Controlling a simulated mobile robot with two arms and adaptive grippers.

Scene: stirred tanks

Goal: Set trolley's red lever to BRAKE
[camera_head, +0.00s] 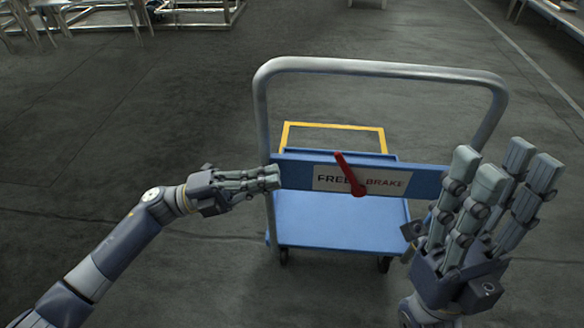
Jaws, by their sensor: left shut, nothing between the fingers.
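The trolley (340,225) stands in front of me with a blue deck and a grey tubular handle. A blue crossbar carries a white label plate (326,181) reading FREE on the left and BRAKE on the right. The red lever (347,172) pivots at the plate's lower middle and its arm points up and slightly left, leaning to the FREE side. My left gripper (275,178) is shut and empty, its tips at the crossbar's left end; whether they touch it is unclear. My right gripper (505,165) is open and empty, fingers up, at the crossbar's right end, partly covering it.
A yellow frame (335,126) shows behind the crossbar. The handle (380,68) arches over the lever area. Pale metal frames (200,12) stand far back at the left, and another stands at the upper right. The grey floor around the trolley is clear.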

